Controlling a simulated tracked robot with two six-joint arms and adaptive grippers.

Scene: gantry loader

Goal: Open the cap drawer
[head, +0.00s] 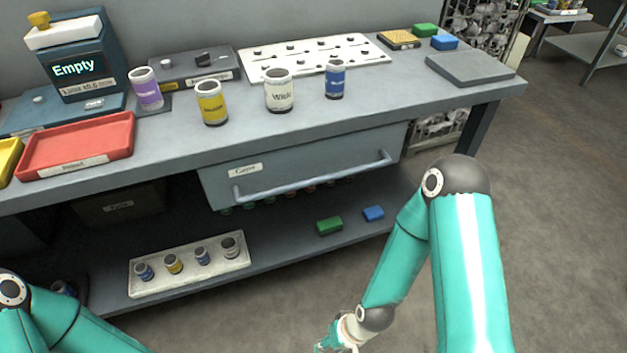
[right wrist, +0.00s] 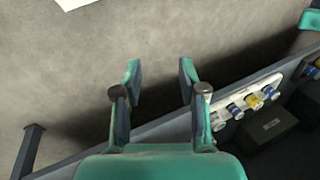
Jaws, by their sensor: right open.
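The cap drawer (head: 300,172) is a grey-blue drawer under the bench top in the head view, with a label reading "Caps" and a long horizontal bar handle (head: 315,180). Its front sits under the bench edge and it looks shut. My right gripper (head: 335,345) is low at the bottom edge of the head view, below and apart from the handle. In the right wrist view the right gripper's two fingers (right wrist: 160,80) are spread with nothing between them. The drawer does not show in the wrist view. My left arm enters at lower left; its gripper is out of view.
The bench top (head: 400,95) holds several cans, a red tray (head: 75,147) and a white perforated plate (head: 315,57). The lower shelf holds a white rack (head: 190,263) of small cans, a green block (head: 329,225) and a blue block (head: 373,213). The floor at right is clear.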

